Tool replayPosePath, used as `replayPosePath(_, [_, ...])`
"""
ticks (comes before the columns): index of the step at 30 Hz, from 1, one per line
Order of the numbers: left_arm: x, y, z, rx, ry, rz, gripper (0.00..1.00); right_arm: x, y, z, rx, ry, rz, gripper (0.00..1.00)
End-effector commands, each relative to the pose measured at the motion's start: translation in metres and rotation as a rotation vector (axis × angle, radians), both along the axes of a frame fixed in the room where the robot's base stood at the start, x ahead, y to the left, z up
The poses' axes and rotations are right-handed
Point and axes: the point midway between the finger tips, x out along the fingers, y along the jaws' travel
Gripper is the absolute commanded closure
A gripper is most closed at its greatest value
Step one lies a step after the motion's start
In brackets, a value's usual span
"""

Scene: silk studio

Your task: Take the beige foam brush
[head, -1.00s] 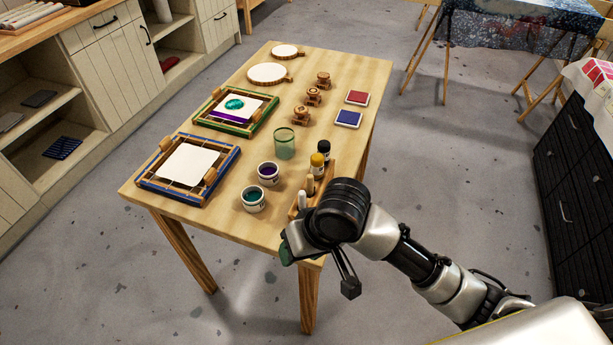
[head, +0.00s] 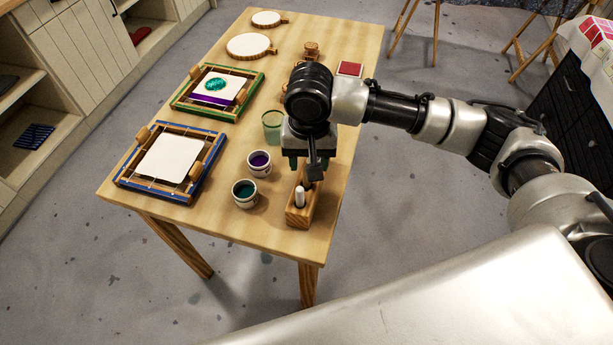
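A wooden holder block (head: 299,218) stands near the front right corner of the table. A pale upright handle (head: 299,197) stands in its front slot. Which handle belongs to the beige foam brush I cannot tell. My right gripper (head: 308,172) points down over the back part of the holder, close to what stands there, and hides most of it. One dark finger shows in front; the gap between the fingers is not clear, nor whether anything is between them. My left gripper is not in view.
A purple jar (head: 259,163) and a teal jar (head: 244,193) stand left of the holder, with a green glass (head: 273,126) behind. A blue frame (head: 128,178) and a green frame (head: 183,110) lie further left. The table's (head: 240,225) front edge is bare.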

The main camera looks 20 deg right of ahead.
Motion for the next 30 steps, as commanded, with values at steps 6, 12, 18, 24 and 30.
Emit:
replayPosePath(6, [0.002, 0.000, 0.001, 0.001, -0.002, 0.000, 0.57, 0.001, 0.000, -0.017, 0.000, 0.000, 0.000, 0.52])
replayPosePath(12, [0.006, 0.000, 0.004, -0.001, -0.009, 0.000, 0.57, 0.004, 0.002, -0.048, -0.001, 0.000, 0.001, 0.52])
replayPosePath(18, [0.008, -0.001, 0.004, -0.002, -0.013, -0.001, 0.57, 0.004, 0.002, -0.061, 0.001, -0.003, 0.003, 0.52])
replayPosePath(24, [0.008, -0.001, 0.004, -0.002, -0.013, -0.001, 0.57, 0.004, 0.002, -0.061, 0.001, -0.003, 0.003, 0.55])
replayPosePath(30, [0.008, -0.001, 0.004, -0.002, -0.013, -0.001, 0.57, 0.004, 0.002, -0.060, 0.001, -0.003, 0.003, 0.85])
